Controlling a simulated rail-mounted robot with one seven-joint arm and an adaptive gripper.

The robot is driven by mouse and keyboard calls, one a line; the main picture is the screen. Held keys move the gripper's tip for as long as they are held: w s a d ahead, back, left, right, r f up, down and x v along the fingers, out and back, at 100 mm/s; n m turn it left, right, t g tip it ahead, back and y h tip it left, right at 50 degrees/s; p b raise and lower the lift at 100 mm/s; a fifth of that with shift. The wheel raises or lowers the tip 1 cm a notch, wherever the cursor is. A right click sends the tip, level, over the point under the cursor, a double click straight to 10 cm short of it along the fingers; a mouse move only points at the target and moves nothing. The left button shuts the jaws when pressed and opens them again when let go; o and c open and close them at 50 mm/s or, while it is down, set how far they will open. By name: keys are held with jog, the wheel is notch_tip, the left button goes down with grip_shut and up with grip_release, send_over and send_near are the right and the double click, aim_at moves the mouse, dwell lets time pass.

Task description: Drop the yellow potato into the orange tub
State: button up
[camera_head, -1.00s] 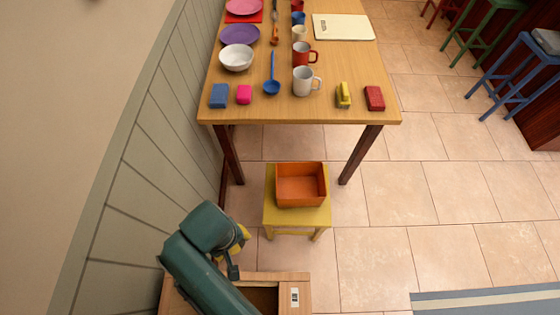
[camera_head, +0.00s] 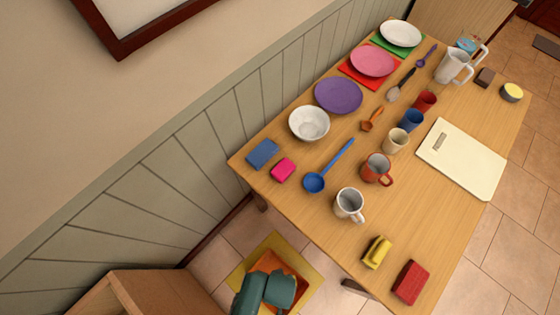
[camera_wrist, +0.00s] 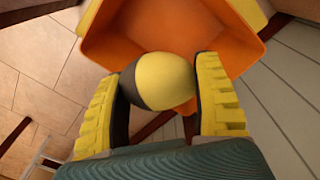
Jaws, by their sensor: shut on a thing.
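The yellow potato (camera_wrist: 165,78) is between the two yellow, black-padded fingers of my gripper (camera_wrist: 163,70), which is shut on it, in the wrist view. In the head view the orange tub (camera_head: 270,262) stands on a yellow stool (camera_head: 250,262). My teal arm covers part of the tub there and hides the gripper and potato. How high the potato is above the tub floor is unclear.
A wooden table (camera_head: 310,215) beside the stool holds plates, a white bowl (camera_head: 309,124), mugs (camera_head: 349,204), a yellow block (camera_head: 376,252) and a red block (camera_head: 411,282). A panelled wall (camera_head: 130,220) runs along the left. A wooden cabinet (camera_head: 150,290) stands at the lower left.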

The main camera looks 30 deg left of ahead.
notch_tip(320, 180, down, 6)
jog(key=b, duration=0.5)
jog(key=shift+r+b, duration=0.15)
jog(key=shift+b, duration=0.25)
jog(key=shift+r, duration=0.1)
jog(key=o, duration=1.2)
jog(key=shift+o, duration=0.2)
notch_tip(320, 180, up, 12)
